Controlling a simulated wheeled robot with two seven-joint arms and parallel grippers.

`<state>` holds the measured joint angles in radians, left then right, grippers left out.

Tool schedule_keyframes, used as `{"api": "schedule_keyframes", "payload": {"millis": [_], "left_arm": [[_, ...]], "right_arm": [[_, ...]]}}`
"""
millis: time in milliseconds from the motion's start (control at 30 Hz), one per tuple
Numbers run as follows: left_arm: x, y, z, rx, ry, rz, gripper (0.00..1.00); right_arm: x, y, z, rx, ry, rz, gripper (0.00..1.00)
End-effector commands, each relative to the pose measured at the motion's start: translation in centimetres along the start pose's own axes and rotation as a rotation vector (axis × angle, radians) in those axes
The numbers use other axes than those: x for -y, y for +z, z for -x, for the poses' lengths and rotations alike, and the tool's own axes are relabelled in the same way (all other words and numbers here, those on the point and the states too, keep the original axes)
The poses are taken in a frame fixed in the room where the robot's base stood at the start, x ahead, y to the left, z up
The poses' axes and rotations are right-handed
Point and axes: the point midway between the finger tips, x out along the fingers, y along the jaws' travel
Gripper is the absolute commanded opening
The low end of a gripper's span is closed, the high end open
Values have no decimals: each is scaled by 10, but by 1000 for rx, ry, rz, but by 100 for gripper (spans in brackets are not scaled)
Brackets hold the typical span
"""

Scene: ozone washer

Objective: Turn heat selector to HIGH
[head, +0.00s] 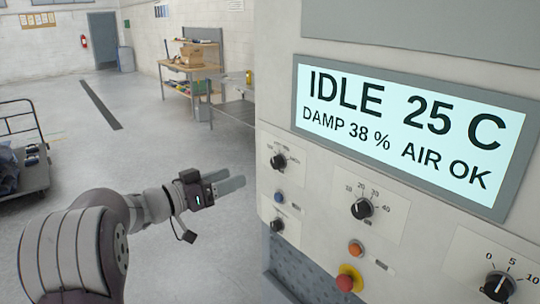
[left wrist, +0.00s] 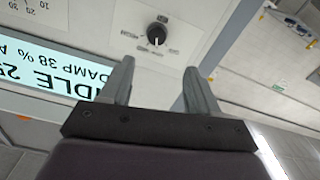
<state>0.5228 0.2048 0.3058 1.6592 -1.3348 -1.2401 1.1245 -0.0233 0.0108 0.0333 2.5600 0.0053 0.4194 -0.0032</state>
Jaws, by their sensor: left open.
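A black selector knob (head: 279,161) sits on a small white label plate at the upper left of the control panel, below and left of the display. I take it for the heat selector, but its label words are too small to read. My left gripper (head: 233,178) is open and empty, left of this knob and apart from it, its fingers pointing at the panel. In the left wrist view the knob (left wrist: 157,32) shows upside down beyond the gap between the open fingers (left wrist: 159,75). My right gripper is not in view.
Below the knob are a blue button (head: 279,197) and another black knob (head: 278,225). To the right are a numbered dial (head: 361,208), an orange button (head: 356,248), a red mushroom button (head: 347,280) and another dial (head: 498,286). The display (head: 410,130) reads IDLE 25 C.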

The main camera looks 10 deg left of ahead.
Motion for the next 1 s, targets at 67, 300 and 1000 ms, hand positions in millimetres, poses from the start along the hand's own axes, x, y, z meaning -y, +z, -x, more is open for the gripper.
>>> {"api": "schedule_keyframes", "payload": {"millis": [67, 300, 1000], "left_arm": [[-3, -4, -16, 3, 10, 3, 61], [-4, -6, -79, 2, 7, 2, 61], [-2, 0, -118, 0, 2, -2, 12]], "right_arm": [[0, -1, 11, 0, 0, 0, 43], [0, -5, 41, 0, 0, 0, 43], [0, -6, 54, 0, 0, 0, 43]]}}
